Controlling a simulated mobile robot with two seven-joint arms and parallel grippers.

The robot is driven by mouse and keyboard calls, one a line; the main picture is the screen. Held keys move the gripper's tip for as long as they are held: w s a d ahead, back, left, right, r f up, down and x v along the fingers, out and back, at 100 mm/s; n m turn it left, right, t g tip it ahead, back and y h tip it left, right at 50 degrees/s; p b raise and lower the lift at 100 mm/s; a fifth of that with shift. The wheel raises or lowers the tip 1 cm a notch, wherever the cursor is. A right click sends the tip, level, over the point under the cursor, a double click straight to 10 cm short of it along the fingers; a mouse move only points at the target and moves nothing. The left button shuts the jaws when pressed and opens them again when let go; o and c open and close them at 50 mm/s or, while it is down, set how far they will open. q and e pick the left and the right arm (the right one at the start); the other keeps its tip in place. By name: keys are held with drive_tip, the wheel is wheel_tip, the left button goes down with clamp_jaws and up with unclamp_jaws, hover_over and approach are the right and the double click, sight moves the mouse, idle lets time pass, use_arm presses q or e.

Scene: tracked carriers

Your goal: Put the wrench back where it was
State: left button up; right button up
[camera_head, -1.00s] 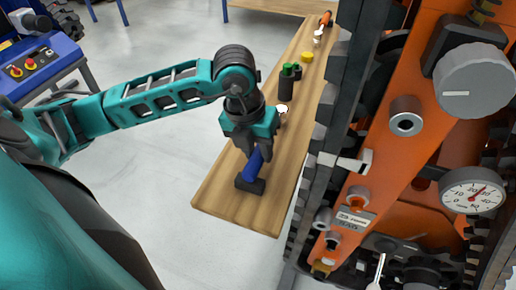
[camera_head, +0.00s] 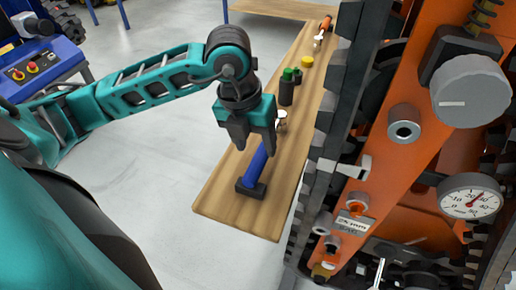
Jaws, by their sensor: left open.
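A blue-handled tool (camera_head: 258,165) with a dark block-like head rests on the near part of the wooden bench (camera_head: 222,205). It looks more like a mallet than a wrench. A small silver piece (camera_head: 281,116), partly hidden behind my left gripper, could be part of another tool. I cannot tell for certain which thing is the wrench. My left gripper (camera_head: 254,148) is open and empty, pointing down just above the blue handle, its fingers apart from the dark head. My right gripper is not in view.
Dark cylinders with green tops (camera_head: 287,88), a yellow-topped item (camera_head: 307,62) and an orange-handled tool (camera_head: 326,23) stand or lie farther along the bench. An orange tracked machine (camera_head: 372,165) with a gauge (camera_head: 470,197) closes off the right side.

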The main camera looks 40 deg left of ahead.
use_arm(q)
wheel_tip(320, 180, up, 8)
drive_tip(key=s, duration=0.1)
drive_tip(key=shift+a+p, duration=0.45)
drive_tip(key=shift+s+f, duration=0.1)
drive_tip(key=shift+f, duration=0.05)
